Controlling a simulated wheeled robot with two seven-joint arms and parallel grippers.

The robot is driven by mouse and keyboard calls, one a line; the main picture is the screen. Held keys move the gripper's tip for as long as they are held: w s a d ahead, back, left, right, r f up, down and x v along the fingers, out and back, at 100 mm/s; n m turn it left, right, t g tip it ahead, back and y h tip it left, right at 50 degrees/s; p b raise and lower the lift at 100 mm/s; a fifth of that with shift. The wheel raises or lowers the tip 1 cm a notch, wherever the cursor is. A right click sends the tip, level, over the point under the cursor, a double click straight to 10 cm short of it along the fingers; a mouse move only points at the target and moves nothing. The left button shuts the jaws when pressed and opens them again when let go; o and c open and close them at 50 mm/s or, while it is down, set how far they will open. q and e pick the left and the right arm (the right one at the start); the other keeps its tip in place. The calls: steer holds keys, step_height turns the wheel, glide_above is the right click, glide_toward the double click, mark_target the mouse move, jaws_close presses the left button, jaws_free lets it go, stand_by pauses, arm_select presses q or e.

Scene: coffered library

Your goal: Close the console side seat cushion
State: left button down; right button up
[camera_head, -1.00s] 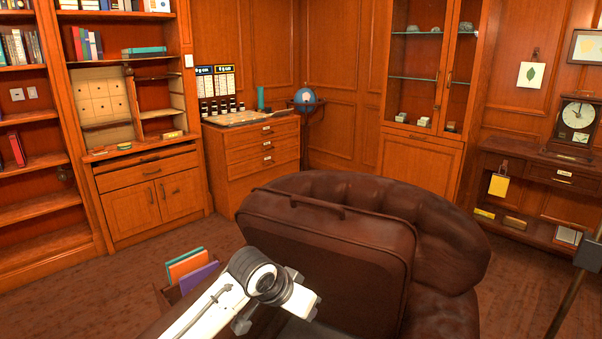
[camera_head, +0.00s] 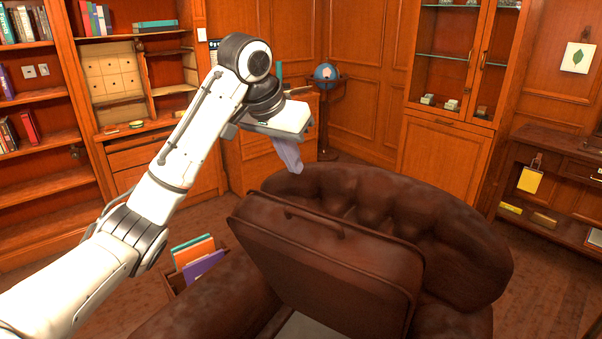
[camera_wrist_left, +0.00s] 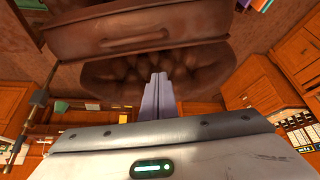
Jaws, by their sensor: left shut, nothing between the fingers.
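The seat cushion (camera_head: 335,262) is a brown leather slab with a strap handle (camera_head: 314,221) along its top edge. It stands raised and tilted in the brown armchair (camera_head: 470,240), in front of the tufted backrest. A pale strip of the seat base shows below it. The cushion also shows in the left wrist view (camera_wrist_left: 130,38), at the upper left. My left gripper (camera_head: 290,165) is shut and empty, in the air above and behind the cushion, near the top of the backrest. Its shut fingers (camera_wrist_left: 158,95) point toward the backrest in the wrist view. My right gripper is out of view.
A holder with orange and purple folders (camera_head: 197,258) stands on the floor left of the chair. Behind are a wooden drawer cabinet (camera_head: 245,160), a globe on a stand (camera_head: 326,75) and bookshelves.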

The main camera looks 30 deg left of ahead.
mark_target(294, 223)
arm_select(q)
steer(key=x, duration=0.8)
steer(key=shift+s+f+p, duration=0.15)
steer(key=shift+f+p, duration=0.2)
steer(key=shift+f, duration=0.05)
steer(key=shift+s+f, duration=0.2)
steer(key=shift+f, duration=0.1)
steer(key=shift+s+f, duration=0.2)
steer(key=shift+s, duration=1.35)
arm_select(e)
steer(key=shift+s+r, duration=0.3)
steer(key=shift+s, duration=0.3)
